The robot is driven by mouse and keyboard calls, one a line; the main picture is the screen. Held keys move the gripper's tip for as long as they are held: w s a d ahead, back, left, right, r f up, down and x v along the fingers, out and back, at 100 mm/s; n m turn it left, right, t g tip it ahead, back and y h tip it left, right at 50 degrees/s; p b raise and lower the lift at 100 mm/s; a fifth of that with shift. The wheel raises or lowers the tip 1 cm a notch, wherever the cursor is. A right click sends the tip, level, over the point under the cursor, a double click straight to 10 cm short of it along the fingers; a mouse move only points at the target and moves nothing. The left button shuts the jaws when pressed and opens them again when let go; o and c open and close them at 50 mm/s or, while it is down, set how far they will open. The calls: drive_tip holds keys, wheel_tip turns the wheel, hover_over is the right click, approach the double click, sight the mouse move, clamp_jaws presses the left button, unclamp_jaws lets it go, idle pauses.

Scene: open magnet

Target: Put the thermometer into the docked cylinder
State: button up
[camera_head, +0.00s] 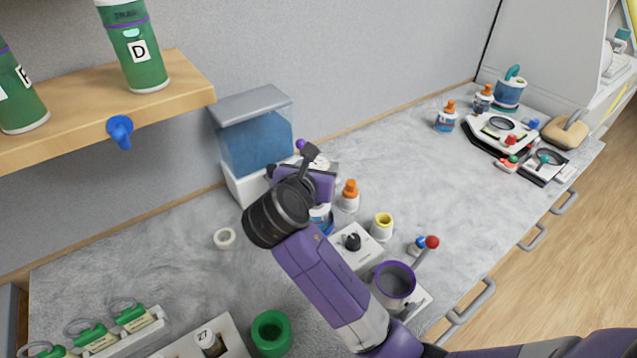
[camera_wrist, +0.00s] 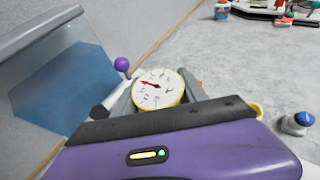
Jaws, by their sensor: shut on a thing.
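The thermometer (camera_wrist: 157,88) has a round white dial with a yellow rim and a red needle. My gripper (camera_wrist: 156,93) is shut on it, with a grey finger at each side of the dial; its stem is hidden. In the head view the thermometer's pale dial (camera_head: 320,161) shows just past my gripper (camera_head: 308,166), beside the blue tank. A grey cylinder with a purple rim (camera_head: 395,280) stands on a white base at the front, partly behind my arm. I cannot tell for sure whether it is the docked cylinder. My gripper is well apart from it.
A blue tank with a grey lid (camera_head: 255,135) stands close left of my gripper. An orange-capped bottle (camera_head: 348,195), a yellow-rimmed cup (camera_head: 382,226) and a red-ball lever (camera_head: 431,243) stand near my arm. The counter at back centre (camera_head: 390,160) is clear.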

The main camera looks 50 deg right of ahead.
drive_tip(key=shift+f, duration=2.4)
drive_tip(key=shift+f, duration=0.25)
drive_tip(key=o, duration=1.5)
drive_tip(key=shift+r, duration=0.2)
drive_tip(key=v, duration=1.2)
drive_tip(key=shift+r+b, duration=0.15)
drive_tip(key=shift+b, duration=0.2)
